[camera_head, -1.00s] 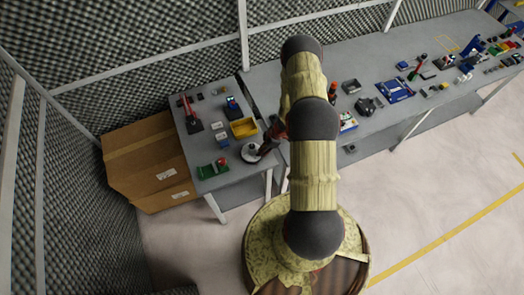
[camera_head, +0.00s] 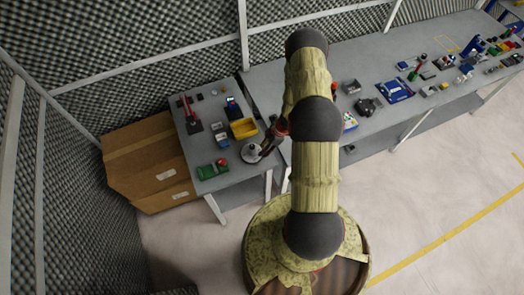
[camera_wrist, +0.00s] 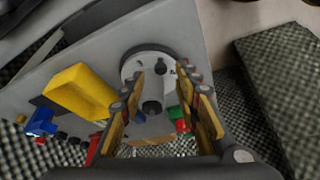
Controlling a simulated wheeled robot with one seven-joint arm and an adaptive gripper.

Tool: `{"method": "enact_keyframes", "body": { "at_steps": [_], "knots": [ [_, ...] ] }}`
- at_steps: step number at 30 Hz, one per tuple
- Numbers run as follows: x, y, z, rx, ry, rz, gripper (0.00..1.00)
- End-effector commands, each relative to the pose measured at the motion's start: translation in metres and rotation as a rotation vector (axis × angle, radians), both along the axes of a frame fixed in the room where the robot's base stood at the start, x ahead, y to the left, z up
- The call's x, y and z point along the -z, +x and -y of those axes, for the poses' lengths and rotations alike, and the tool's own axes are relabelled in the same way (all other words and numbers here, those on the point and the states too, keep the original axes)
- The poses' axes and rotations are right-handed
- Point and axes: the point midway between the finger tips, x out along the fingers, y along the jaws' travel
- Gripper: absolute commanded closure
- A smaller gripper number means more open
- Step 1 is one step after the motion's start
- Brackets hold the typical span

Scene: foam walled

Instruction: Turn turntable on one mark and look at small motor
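The turntable (camera_head: 251,159) is a round, light grey disc with a dark rim near the front right corner of the small left table. It also shows in the wrist view (camera_wrist: 130,68), just beyond my gripper. A small grey cylinder with a dark end (camera_wrist: 152,104), possibly the small motor, stands at the disc and shows between my fingers. My gripper (camera_wrist: 163,73) is open, its two fingers apart on either side of that cylinder. In the head view my gripper (camera_head: 266,148) is at the turntable's right side. I cannot tell whether a finger touches the disc.
A yellow bin (camera_head: 243,128) stands behind the turntable. A green and red item (camera_head: 212,169) lies to its left. A red-post stand (camera_head: 188,112) is farther back. A long bench (camera_head: 425,95) with many parts runs right. Cardboard boxes (camera_head: 145,165) stand left of the table.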

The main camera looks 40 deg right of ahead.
Motion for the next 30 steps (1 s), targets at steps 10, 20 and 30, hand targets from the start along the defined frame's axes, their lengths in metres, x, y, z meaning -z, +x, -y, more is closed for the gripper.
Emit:
{"method": "enact_keyframes", "body": {
  "at_steps": [10,20,30],
  "knots": [
    [-0.064,-0.015,0.022,0.0,-0.002,0.002,0.68],
    [-0.084,-0.021,0.028,0.001,0.0,0.0,0.68],
    [-0.084,-0.021,0.028,0.0,0.0,0.0,0.68]
  ]
}}
